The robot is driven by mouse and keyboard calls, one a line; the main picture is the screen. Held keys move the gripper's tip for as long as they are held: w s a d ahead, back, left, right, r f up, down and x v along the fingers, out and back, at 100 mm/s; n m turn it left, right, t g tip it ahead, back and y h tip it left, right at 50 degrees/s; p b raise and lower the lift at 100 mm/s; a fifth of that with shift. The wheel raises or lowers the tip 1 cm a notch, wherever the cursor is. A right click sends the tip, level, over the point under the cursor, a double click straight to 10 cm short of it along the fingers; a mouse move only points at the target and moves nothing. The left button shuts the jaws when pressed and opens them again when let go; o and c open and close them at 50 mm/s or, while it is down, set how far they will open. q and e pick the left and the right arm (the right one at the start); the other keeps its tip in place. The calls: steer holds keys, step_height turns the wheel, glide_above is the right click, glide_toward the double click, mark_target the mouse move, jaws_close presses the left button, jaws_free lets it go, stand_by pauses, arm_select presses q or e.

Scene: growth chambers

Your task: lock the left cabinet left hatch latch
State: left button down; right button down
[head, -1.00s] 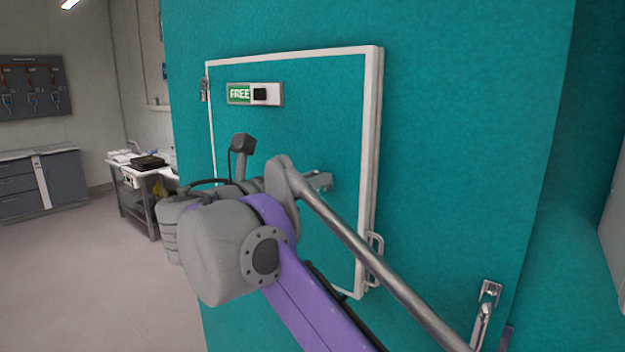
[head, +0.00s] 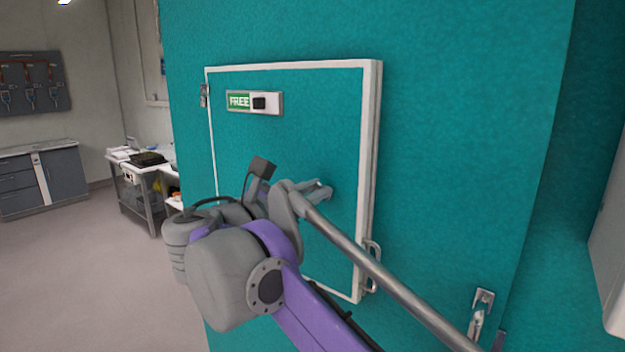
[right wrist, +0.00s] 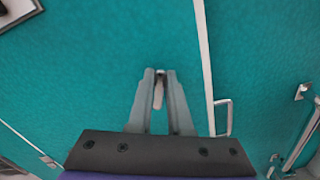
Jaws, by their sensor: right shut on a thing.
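The left hatch (head: 290,150) is a teal panel in a white frame, flush in the teal cabinet wall. My right gripper (head: 324,188) is at the middle of the hatch, partly hidden by my arm in the head view. In the right wrist view my right gripper (right wrist: 160,78) is shut on a small pale lever (right wrist: 158,94), apparently the hatch latch. The lever lies between the fingertips against the teal panel. My left gripper is out of view.
A metal loop handle (head: 373,265) is at the hatch's lower right edge. A second metal handle (head: 480,312) is on the wall at lower right. A cluttered table (head: 150,168) stands at the back left. The floor (head: 80,270) on the left is clear.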

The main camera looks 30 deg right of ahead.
steer(key=shift+s+d+r+m+p, duration=0.15)
steer(key=shift+m+p, duration=0.45)
steer(key=shift+m, duration=0.4)
steer(key=m+p, duration=0.1)
steer(key=m, duration=0.1)
steer(key=m+p, duration=0.3)
steer(key=m, duration=0.2)
steer(key=shift+s+f+p, duration=0.25)
steer(key=shift+f+p, duration=0.05)
steer(key=shift+f, duration=0.05)
arm_select(q)
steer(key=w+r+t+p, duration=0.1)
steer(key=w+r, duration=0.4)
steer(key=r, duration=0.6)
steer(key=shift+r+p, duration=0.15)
steer(key=shift+p, duration=0.2)
arm_select(e)
steer(key=shift+f+m, duration=0.25)
steer(key=shift+m, duration=0.9)
steer(key=shift+f+m, duration=0.2)
steer(key=shift+m, duration=0.95)
steer(key=c, duration=0.8)
jaws_free()
steer(key=shift+c, duration=0.2)
